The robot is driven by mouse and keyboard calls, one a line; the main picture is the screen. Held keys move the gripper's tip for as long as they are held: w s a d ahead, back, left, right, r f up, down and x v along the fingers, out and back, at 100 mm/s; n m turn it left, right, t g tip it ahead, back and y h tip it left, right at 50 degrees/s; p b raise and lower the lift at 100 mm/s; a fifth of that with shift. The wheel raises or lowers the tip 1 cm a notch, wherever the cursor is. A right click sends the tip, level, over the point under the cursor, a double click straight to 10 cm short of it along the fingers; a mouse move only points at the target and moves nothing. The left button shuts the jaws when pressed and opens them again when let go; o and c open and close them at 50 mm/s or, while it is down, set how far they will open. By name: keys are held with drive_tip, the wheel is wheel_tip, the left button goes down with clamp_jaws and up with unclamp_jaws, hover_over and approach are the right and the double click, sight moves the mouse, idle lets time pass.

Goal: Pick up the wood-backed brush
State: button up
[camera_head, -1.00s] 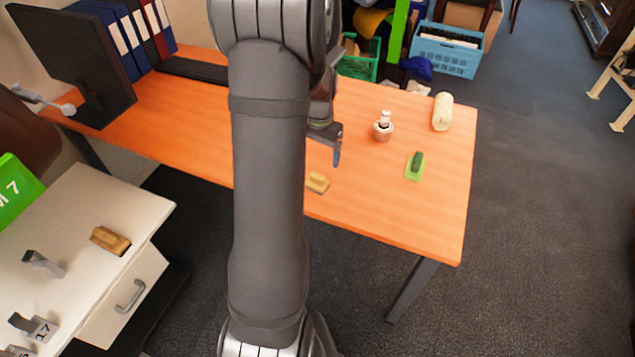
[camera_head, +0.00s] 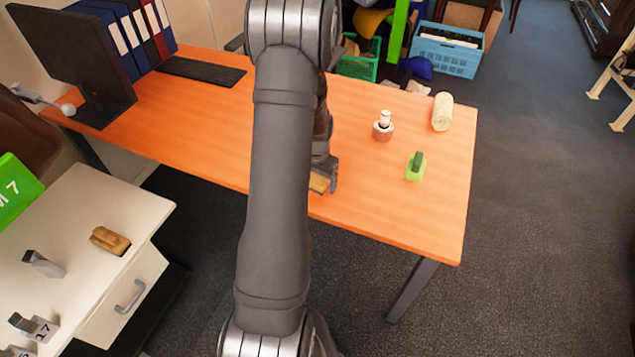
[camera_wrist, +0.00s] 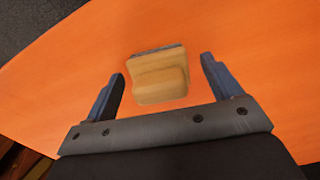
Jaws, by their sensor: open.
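A wood-backed brush (camera_wrist: 158,76) lies on the orange table, pale wood with a raised grip and a dark strip along its far edge in the wrist view. In the head view the brush (camera_head: 319,183) is partly hidden by my arm and gripper. My gripper (camera_wrist: 160,80) is open, with one blue-grey finger on each side of the brush and a gap to it on both sides. In the head view my gripper (camera_head: 332,178) is right at the brush. I cannot tell how far above the table the fingertips are.
On the orange table (camera_head: 390,220) stand a green brush-like item (camera_head: 415,168), a small white and brown pot (camera_head: 383,127) and a cream roll (camera_head: 442,112), all to the right. Another wooden brush (camera_head: 110,240) lies on the white cabinet at left. A keyboard (camera_head: 202,72) lies at the back.

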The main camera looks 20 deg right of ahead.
drive_tip(key=c, duration=1.1)
drive_tip(key=shift+r, duration=0.15)
